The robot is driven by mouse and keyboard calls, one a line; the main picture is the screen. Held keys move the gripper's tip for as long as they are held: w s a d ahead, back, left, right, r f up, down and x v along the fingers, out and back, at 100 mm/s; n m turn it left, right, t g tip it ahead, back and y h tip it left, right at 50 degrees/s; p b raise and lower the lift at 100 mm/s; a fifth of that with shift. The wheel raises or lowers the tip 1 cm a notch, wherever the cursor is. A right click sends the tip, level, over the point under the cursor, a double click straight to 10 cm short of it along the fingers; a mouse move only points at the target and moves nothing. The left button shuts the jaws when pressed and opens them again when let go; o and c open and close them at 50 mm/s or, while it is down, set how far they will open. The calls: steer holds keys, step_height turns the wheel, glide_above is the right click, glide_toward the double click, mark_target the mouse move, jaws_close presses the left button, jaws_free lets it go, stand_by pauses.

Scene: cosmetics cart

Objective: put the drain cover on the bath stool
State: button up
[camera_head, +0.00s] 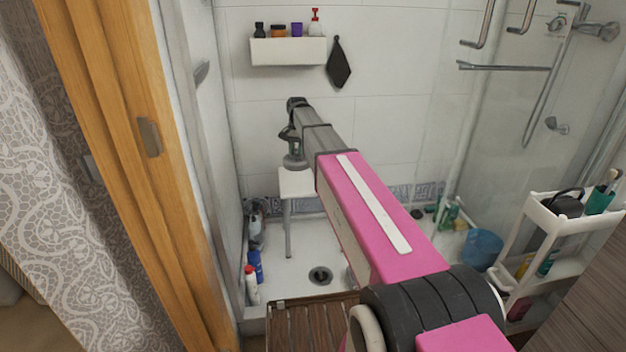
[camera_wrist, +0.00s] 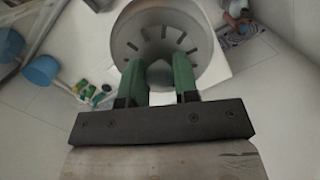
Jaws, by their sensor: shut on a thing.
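The drain cover (camera_wrist: 165,22) is a round grey slotted piece, seen close up in the wrist view. My gripper (camera_wrist: 160,68) has green fingers and is shut on the near part of the cover. The head view shows the cover (camera_head: 294,162) small and grey at the end of my arm, right over the bath stool. The white bath stool (camera_head: 297,183) stands in the shower by the back wall. Its white top (camera_wrist: 228,48) shows beside and behind the cover in the wrist view. I cannot tell whether the cover touches the stool.
A dark floor drain (camera_head: 320,275) lies in the white shower tray. Bottles (camera_head: 252,285) stand at the left wall. A blue bucket (camera_head: 482,249) and a white cart (camera_head: 540,225) are at right. A wall shelf (camera_head: 288,52) with bottles hangs above the stool.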

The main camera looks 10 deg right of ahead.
steer(key=w+a+f+m, duration=0.2)
steer(key=w+a+f, duration=0.15)
steer(key=w, duration=0.35)
steer(key=w+a+f+m, duration=0.2)
steer(key=w+a+f, duration=0.1)
steer(key=w+a, duration=0.25)
steer(key=shift+y, duration=0.3)
steer(key=shift+w+d+f, duration=1.35)
steer(key=shift+d+f, duration=0.2)
steer(key=shift+f, duration=0.35)
steer(key=shift+w+d+f, duration=1.3)
steer(key=shift+d+f, duration=0.2)
steer(key=shift+f, duration=0.4)
steer(key=shift+w+d+f, duration=1.35)
steer(key=shift+d+f, duration=0.2)
steer(key=shift+f, duration=0.35)
steer(key=shift+f, duration=0.1)
steer(key=o, duration=1)
